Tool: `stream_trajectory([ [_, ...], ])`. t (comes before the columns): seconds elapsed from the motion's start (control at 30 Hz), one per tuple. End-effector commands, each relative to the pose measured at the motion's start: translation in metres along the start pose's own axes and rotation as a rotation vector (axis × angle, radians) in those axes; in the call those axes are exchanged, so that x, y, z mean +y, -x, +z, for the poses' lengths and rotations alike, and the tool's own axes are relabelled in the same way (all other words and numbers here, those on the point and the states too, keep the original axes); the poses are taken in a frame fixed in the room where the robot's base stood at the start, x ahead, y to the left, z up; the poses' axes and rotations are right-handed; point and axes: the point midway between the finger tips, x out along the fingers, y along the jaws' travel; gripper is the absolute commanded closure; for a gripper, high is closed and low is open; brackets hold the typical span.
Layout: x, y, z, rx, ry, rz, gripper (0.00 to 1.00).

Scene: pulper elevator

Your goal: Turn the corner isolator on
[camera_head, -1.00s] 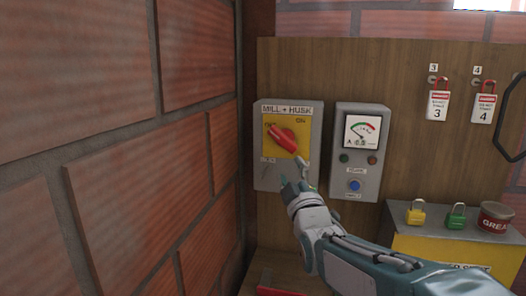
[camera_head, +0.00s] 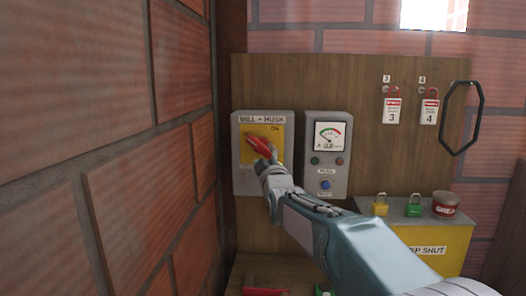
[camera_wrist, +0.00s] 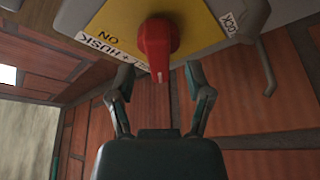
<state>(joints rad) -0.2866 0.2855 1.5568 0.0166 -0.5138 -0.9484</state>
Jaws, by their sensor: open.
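The corner isolator is a grey box labelled "MILL + HUSK" (camera_head: 242,183) on the wooden board beside the brick corner. Its red rotary handle (camera_head: 259,147) sits on a yellow plate and slants from upper left to lower right in the head view. The handle also shows in the wrist view (camera_wrist: 157,46), close ahead with its tip toward me. My gripper (camera_wrist: 160,88) is open, its two fingers on either side of the handle's line and apart from it. In the head view my gripper (camera_head: 268,165) is at the handle's lower end and partly covers the plate.
A grey meter box (camera_head: 313,178) with a gauge and buttons is just right of the isolator. Numbered red lockout tags (camera_head: 392,110) hang farther right. A yellow cabinet (camera_head: 440,245) carries padlocks and a red tin (camera_head: 445,204). A brick wall (camera_head: 150,170) closes the left side.

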Motion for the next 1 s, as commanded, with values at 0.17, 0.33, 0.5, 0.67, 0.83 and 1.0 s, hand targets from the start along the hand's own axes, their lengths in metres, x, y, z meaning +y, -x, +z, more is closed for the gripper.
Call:
stream_trajectory([
  [0.17, 0.002, -0.022, 0.002, 0.000, -0.002, 0.001, 0.34],
  [0.33, 0.006, -0.030, 0.005, -0.001, -0.004, 0.003, 0.34],
  [0.5, 0.004, -0.032, 0.003, 0.000, -0.003, 0.002, 0.34],
  [0.67, 0.002, -0.032, 0.002, 0.000, -0.002, 0.001, 0.57],
  [0.83, 0.001, -0.033, 0.002, 0.000, -0.002, 0.000, 1.00],
  [1.0, 0.001, -0.033, 0.001, 0.001, -0.003, -0.001, 1.00],
])
